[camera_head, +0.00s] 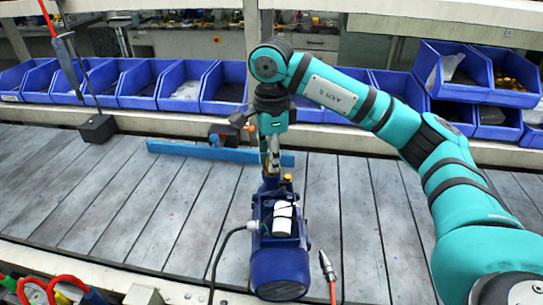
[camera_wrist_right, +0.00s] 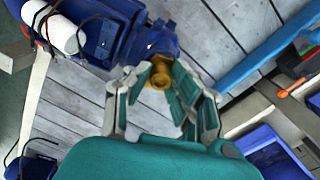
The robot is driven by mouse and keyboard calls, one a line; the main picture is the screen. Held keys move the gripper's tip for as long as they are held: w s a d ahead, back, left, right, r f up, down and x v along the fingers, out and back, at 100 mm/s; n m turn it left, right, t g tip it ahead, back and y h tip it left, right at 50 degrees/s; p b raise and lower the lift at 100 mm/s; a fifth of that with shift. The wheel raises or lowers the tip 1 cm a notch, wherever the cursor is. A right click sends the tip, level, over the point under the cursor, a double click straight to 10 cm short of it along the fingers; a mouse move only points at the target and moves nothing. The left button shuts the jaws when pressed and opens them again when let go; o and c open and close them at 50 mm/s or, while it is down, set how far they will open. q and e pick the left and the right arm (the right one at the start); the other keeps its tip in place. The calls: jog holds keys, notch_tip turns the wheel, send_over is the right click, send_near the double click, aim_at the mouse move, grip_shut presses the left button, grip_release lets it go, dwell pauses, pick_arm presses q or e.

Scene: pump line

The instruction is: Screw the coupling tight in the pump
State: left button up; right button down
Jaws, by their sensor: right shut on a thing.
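The blue pump (camera_head: 280,265) lies on the slatted bench in the middle of the head view, with a white cylinder on it. It also shows at the upper left of the wrist view (camera_wrist_right: 98,38). My right gripper (camera_head: 270,168) reaches down from above to the far end of the pump. In the wrist view its fingers (camera_wrist_right: 160,72) are shut around the yellow coupling (camera_wrist_right: 160,80), at the end of the blue pump body. The fingers hide part of the coupling, and I cannot tell how deep it sits. My left gripper is not in view.
A blue bar (camera_head: 190,151) lies behind the gripper. A row of blue bins (camera_head: 135,85) lines the back, with stacked bins (camera_head: 455,70) at right. A black block (camera_head: 97,128) stands at left. The left bench is mostly clear.

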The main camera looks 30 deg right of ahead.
jog(key=c, duration=0.8)
grip_release()
jog(key=shift+c, duration=0.2)
jog(key=shift+r, duration=0.15)
jog(key=shift+r+p, duration=2.15)
jog(key=shift+r, duration=0.75)
jog(key=shift+r, duration=0.1)
notch_tip(320, 180, up, 12)
